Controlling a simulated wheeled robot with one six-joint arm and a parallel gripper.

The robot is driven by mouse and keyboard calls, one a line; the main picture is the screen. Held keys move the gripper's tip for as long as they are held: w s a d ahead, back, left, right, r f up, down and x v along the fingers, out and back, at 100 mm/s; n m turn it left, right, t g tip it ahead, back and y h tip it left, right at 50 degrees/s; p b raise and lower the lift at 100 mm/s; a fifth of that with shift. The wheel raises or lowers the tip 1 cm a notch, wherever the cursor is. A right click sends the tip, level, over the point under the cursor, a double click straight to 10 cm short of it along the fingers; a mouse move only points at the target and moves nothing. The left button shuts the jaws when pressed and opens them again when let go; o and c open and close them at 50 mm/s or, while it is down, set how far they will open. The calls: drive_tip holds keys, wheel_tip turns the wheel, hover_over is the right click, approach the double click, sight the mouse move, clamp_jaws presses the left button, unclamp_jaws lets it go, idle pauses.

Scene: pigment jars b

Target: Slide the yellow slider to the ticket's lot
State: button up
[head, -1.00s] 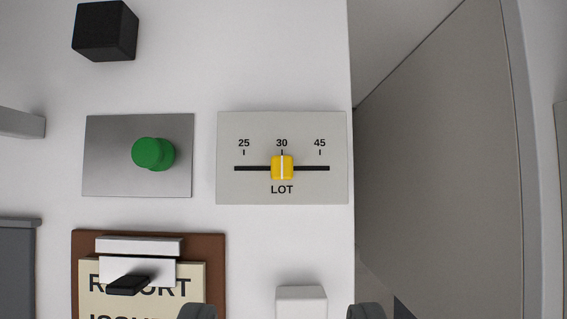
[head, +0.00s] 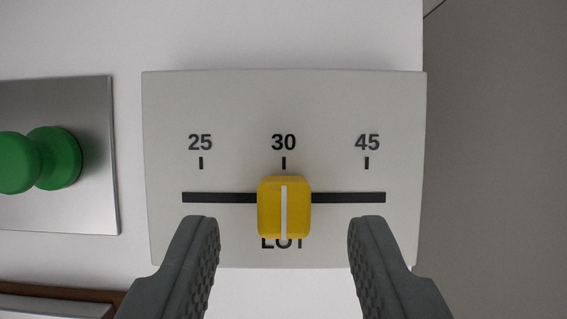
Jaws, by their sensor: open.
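The yellow slider (head: 270,210) has a white centre line and sits on a dark horizontal slot (head: 220,198) in a pale panel (head: 350,100). The panel is marked 25, 30 and 45, with LOT below. The slider stands at the 30 mark. My gripper (head: 284,235) is open, one finger on each side of the slider, with a gap on both sides and nothing held. The slider partly covers the word LOT. The ticket's lot number is not readable in the current view.
A green knob (head: 35,160) on a metal plate (head: 80,105) stands out at the left of the panel. A brown board edge (head: 100,296) with a grey clip bar (head: 50,305) shows at the lower left. The white surface ends at the right of the panel, beside a grey area.

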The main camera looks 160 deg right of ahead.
drive_tip(key=shift+x, duration=1.2)
drive_tip(key=shift+c, duration=0.2)
clamp_jaws()
drive_tip(key=shift+s+a, duration=0.25)
drive_tip(key=shift+a, duration=0.4)
drive_tip(key=shift+s+a, duration=0.3)
drive_tip(key=shift+a, duration=0.35)
drive_tip(key=shift+s+a, duration=0.25)
drive_tip(key=shift+a, duration=0.4)
drive_tip(key=shift+o, duration=0.2)
unclamp_jaws()
drive_tip(key=shift+a, duration=0.2)
